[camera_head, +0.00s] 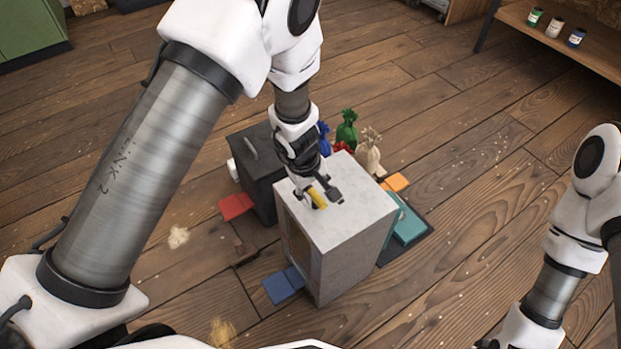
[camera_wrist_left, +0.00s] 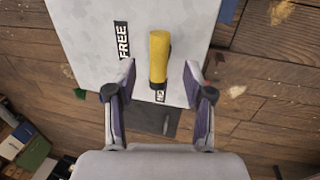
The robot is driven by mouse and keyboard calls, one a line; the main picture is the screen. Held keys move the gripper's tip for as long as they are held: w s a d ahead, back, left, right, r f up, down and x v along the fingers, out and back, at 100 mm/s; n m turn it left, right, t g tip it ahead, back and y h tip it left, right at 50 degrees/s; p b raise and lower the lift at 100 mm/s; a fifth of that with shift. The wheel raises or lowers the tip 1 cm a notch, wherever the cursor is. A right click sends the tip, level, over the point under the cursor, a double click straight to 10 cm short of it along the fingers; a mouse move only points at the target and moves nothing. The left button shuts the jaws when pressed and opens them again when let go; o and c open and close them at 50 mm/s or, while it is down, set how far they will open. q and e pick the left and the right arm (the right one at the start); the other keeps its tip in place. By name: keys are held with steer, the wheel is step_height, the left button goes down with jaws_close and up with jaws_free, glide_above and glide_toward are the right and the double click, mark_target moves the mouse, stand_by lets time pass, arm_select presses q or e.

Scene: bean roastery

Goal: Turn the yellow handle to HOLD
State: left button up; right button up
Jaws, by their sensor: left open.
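The yellow handle (camera_wrist_left: 159,57) stands on the top of a pale grey cabinet (camera_head: 350,212). In the left wrist view it lies between the open fingers of my left gripper (camera_wrist_left: 160,72), with a visible gap on each side, and its far end reaches beyond the fingertips. A black FREE label (camera_wrist_left: 122,42) is left of the handle. A second label (camera_wrist_left: 160,96), partly hidden, is at the handle's near end. In the head view my left gripper (camera_head: 317,194) is over the cabinet top and partly covers the handle (camera_head: 319,199). My right gripper's fingers are out of frame.
A dark box (camera_head: 258,172) stands close to the cabinet's left. Several small sacks (camera_head: 347,130) are behind it. Red (camera_head: 235,206), blue (camera_head: 283,287) and orange (camera_head: 396,181) pieces lie on the floor around it. The wooden floor at right is mostly clear.

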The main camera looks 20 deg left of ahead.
arm_select(q)
step_height(320, 180, up, 7)
steer(key=s, duration=0.1)
steer(key=shift+a+r, duration=0.2)
steer(key=shift+a, duration=0.25)
steer(key=shift+s, duration=0.1)
